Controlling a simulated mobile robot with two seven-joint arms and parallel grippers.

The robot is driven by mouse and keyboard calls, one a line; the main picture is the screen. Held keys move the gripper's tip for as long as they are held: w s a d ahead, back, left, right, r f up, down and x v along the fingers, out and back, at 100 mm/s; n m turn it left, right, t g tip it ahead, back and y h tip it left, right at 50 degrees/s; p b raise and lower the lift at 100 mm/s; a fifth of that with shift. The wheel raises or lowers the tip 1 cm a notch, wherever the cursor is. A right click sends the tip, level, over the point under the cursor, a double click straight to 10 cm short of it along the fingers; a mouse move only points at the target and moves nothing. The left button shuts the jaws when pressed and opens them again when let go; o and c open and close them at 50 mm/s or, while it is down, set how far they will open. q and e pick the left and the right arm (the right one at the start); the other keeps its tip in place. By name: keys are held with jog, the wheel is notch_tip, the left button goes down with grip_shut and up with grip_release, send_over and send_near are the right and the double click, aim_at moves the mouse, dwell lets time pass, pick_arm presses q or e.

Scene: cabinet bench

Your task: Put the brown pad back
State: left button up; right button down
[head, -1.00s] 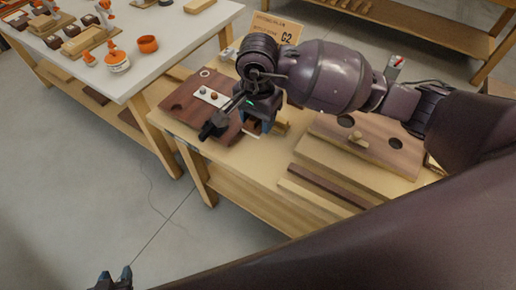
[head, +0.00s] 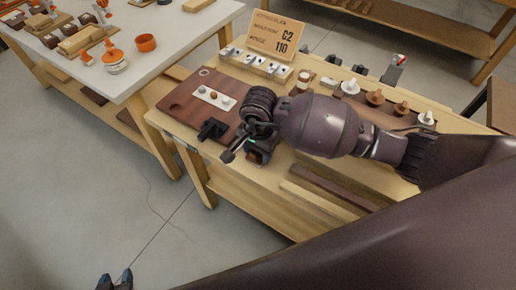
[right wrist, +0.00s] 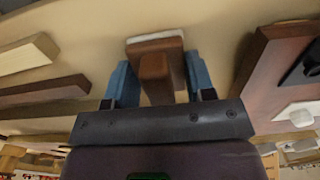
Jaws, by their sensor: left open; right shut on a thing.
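The brown pad (right wrist: 154,75) is a narrow brown block with a pale end, seen between the blue fingers in the right wrist view. My right gripper (right wrist: 160,85) is shut on it. In the head view my right gripper (head: 256,156) is over the bench, just right of the dark brown board (head: 180,105); the pad itself is mostly hidden there by the gripper. My left gripper (head: 114,280) is open and empty at the bottom left, over the floor, away from the bench.
The board carries a pale strip with round knobs (head: 214,98) and a black piece (head: 212,130). Behind stand a sign (head: 275,35) and a row of white-topped pieces (head: 255,62). Pale and dark bars (head: 335,187) lie at right. A white table (head: 130,70) is at left.

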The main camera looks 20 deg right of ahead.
jog(key=shift+f, duration=0.1)
jog(key=shift+c, duration=2.4)
grip_release()
notch_tip(320, 180, up, 12)
jog(key=p, duration=0.1)
jog(key=shift+r, duration=0.2)
